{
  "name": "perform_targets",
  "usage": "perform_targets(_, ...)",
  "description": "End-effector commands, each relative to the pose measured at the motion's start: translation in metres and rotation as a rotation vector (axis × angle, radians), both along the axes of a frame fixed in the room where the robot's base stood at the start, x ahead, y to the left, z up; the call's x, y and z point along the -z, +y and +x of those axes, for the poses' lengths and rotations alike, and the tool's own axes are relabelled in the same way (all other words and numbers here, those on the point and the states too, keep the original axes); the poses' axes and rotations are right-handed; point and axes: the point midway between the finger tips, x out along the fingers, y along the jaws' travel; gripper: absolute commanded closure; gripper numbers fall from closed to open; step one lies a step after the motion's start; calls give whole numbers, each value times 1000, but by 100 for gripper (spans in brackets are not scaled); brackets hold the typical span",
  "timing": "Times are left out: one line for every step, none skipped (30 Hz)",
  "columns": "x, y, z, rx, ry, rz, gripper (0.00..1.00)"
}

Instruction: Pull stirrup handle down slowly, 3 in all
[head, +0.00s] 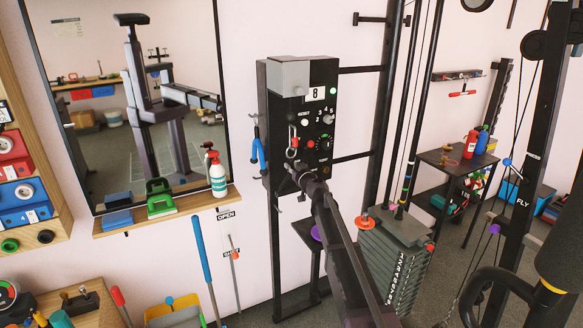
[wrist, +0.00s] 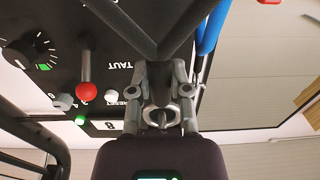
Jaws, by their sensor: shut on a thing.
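My gripper (head: 296,168) is at the front of a black control panel (head: 272,100), just below a hanging metal clip (head: 292,140). The panel counter (head: 315,94) reads 8.
A weight stack (head: 395,265) stands right of my arm, with dark uprights beside it. A red-knobbed lever (wrist: 88,90) and a dial (wrist: 29,50) are close to the gripper. A shelf (head: 165,213) below the mirror holds a spray bottle (head: 217,175).

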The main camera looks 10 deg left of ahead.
Motion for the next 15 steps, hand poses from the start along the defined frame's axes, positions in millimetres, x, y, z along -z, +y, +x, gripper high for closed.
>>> perform_targets(2, 0, 0, -1, 0, -2, 100)
perform_targets(3, 0, 0, -1, 0, -2, 100)
perform_targets(5, 0, 0, -1, 0, -2, 100)
perform_targets(7, 0, 0, -1, 0, -2, 100)
perform_targets(9, 0, 0, -1, 0, -2, 100)
perform_targets(11, 0, 0, -1, 0, -2, 100)
perform_targets(14, 0, 0, -1, 0, -2, 100)
perform_targets(16, 0, 0, -1, 0, -2, 100)
perform_targets(19, 0, 0, -1, 0, -2, 100)
perform_targets(20, 0, 0, -1, 0, -2, 100)
perform_targets(22, 0, 0, -1, 0, -2, 100)
perform_targets(24, 0, 0, -1, 0, -2, 100)
perform_targets(24, 0, 0, -1, 0, -2, 100)
perform_targets(25, 0, 0, -1, 0, -2, 100)
perform_targets(25, 0, 0, -1, 0, -2, 100)
